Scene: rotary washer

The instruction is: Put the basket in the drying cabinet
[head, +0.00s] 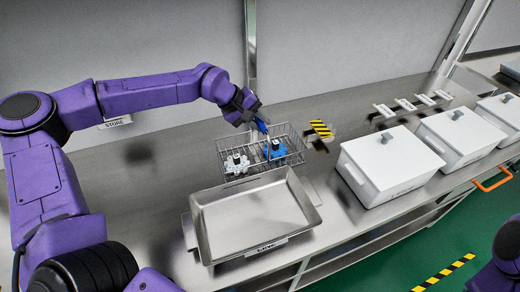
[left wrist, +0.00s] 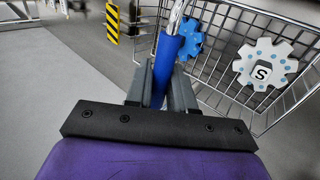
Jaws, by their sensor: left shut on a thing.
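The wire basket (head: 290,143) is on the steel bench behind a steel tray, holding a white gear-shaped part (head: 236,164) and a blue gear-shaped part (head: 275,149). In the left wrist view the basket (left wrist: 223,28) shows with the white part (left wrist: 268,66), marked S, and the blue part (left wrist: 188,38). My left gripper (head: 260,122) is above the basket, shut on its blue handle grip (left wrist: 166,62). Whether the basket touches the bench is hard to tell. The drying cabinet is not identifiable. My right gripper is not in view; purple arm parts show at the lower right.
The steel tray (head: 203,223) stands in front of the basket. Several white lidded boxes line the right, the nearest box (head: 372,183) closest to the basket. A yellow-black striped plate (head: 320,129) is right of the basket. A STORE label (head: 115,122) is at left. Bare bench lies left.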

